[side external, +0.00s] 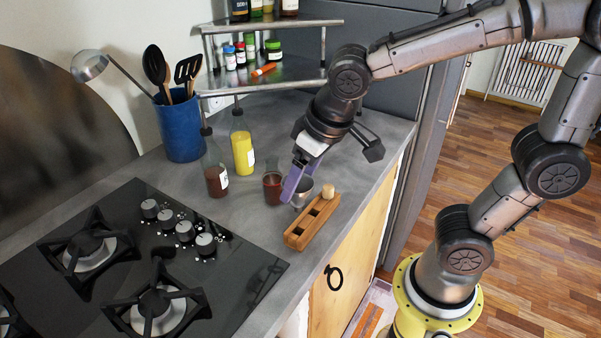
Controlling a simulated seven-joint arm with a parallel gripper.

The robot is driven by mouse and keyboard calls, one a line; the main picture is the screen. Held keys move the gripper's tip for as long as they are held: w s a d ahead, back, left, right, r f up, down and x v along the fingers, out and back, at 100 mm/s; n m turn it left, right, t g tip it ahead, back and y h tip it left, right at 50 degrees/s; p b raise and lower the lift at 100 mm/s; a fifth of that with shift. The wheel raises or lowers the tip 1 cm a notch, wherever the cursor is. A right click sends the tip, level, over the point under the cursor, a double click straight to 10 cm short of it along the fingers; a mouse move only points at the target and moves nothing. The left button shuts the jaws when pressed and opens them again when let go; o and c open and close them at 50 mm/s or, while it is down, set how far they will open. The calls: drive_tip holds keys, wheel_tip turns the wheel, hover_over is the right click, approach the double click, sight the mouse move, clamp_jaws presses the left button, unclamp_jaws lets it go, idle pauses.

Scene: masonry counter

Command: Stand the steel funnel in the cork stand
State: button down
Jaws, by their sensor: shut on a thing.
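The steel funnel (303,194) is a small grey metal cup shape, beside the wooden block on its left side. My gripper (293,188), with purple fingers pointing down, is shut on the funnel at its left edge. The fingers hide part of it, and I cannot tell whether it touches the counter. The stand (297,241) appears to be the long brown block with dark square openings near the counter's front edge. A pale rounded piece (328,191), perhaps cork, sits at its far end.
A jar of dark red contents (272,188) stands close left of my gripper. A dark red bottle (216,178), a yellow bottle (242,150) and a blue utensil crock (181,130) stand further left. The black gas hob (230,262) lies front left. A metal shelf (290,72) stands behind.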

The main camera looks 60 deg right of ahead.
sight(301, 203)
drive_tip(key=shift+f, duration=2.35)
drive_tip(key=shift+f, duration=1.4)
unclamp_jaws()
drive_tip(key=shift+r, duration=0.1)
drive_tip(key=v, duration=1.3)
drive_tip(key=shift+s+r, duration=0.2)
drive_tip(key=shift+r, duration=0.15)
